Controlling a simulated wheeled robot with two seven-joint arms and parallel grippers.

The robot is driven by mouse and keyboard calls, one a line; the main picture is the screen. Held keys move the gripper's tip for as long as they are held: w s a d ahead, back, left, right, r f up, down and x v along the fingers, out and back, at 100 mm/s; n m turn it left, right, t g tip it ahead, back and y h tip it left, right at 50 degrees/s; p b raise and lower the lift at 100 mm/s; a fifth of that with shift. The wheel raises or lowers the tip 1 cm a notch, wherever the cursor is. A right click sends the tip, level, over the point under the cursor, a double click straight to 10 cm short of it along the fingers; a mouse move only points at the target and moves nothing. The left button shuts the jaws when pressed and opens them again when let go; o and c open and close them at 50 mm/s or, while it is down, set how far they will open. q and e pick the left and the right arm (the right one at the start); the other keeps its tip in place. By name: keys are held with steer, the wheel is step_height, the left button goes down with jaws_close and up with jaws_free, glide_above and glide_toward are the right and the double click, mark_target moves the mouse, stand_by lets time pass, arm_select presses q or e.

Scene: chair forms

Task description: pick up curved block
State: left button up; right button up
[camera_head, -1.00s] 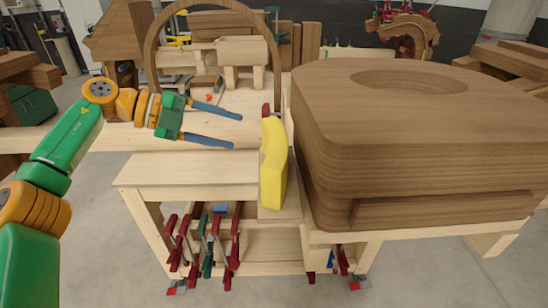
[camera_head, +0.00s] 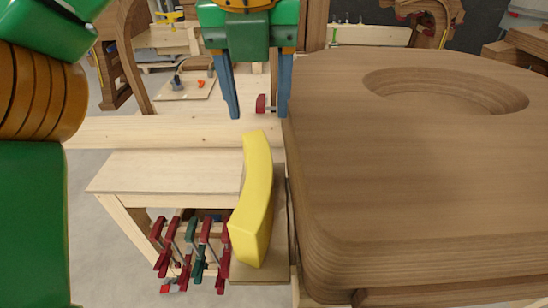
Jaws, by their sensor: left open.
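The yellow curved block (camera_head: 254,198) stands in the middle of the view, on the narrow wooden ledge just left of the big wooden form. My left gripper (camera_head: 258,112) is above and behind the block, with its two blue fingers pointing down and spread apart. The fingers are empty, and the block's far top end shows just below them in the picture. My right gripper is not in view.
The large brown wooden form (camera_head: 420,170) with a round recess fills the right side, close to the block. A pale wooden bench (camera_head: 165,170) lies to the left, mostly bare on top. Several red and green clamps (camera_head: 192,245) hang below it.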

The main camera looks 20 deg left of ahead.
mark_target(259, 169)
arm_select(q)
steer(key=s+f+b, duration=0.1)
steer(key=f, duration=0.1)
steer(key=s+f+b, duration=0.1)
steer(key=f+b, duration=0.1)
steer(key=f, duration=0.1)
steer(key=s+f+b, duration=0.1)
steer(key=f, duration=0.1)
steer(key=shift+s+d+f+b, duration=0.1)
steer(key=shift+s+f+b, duration=0.1)
steer(key=shift+b, duration=0.15)
steer(key=w+f, duration=0.1)
steer(key=f, duration=0.1)
steer(key=w+f, duration=0.1)
steer(key=f, duration=0.1)
steer(key=w+f, duration=0.1)
steer(key=f, duration=0.1)
steer(key=shift+w+a+f, duration=0.25)
steer(key=shift+w+a, duration=0.1)
steer(key=shift+s+f, duration=0.15)
steer(key=shift+f, duration=0.15)
steer(key=shift+d, duration=0.1)
jaws_close()
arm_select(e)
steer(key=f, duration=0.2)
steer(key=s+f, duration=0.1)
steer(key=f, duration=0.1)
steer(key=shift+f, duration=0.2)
